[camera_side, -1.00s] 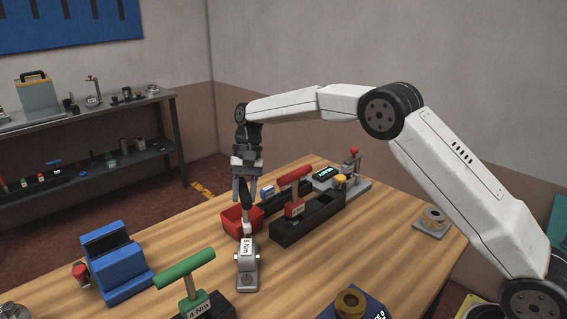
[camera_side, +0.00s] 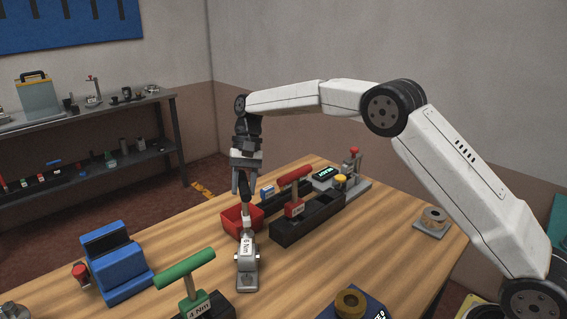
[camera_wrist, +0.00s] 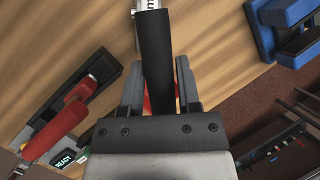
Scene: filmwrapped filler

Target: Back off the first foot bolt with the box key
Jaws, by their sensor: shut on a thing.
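My gripper (camera_side: 244,188) points down with its fingers around the black grip (camera_wrist: 156,60) of an upright tool. In the side view, the tool's metal shaft with an "Nm" label (camera_side: 246,246) runs down to a metal bracket on a small base plate (camera_side: 247,282) on the table. In the wrist view, the grip lies between the two fingers, and part of the labelled metal shaft (camera_wrist: 149,5) shows at the top edge. I cannot make out a bolt head or whether the tool seats on one.
A red bin (camera_side: 230,222) stands just behind the tool. A black rack (camera_side: 290,232) with a red T-handle tool (camera_side: 295,178) is to its right. A blue block (camera_side: 118,270) and a green T-handle tool (camera_side: 184,268) are to the left and front. Bare wood lies right of the bracket.

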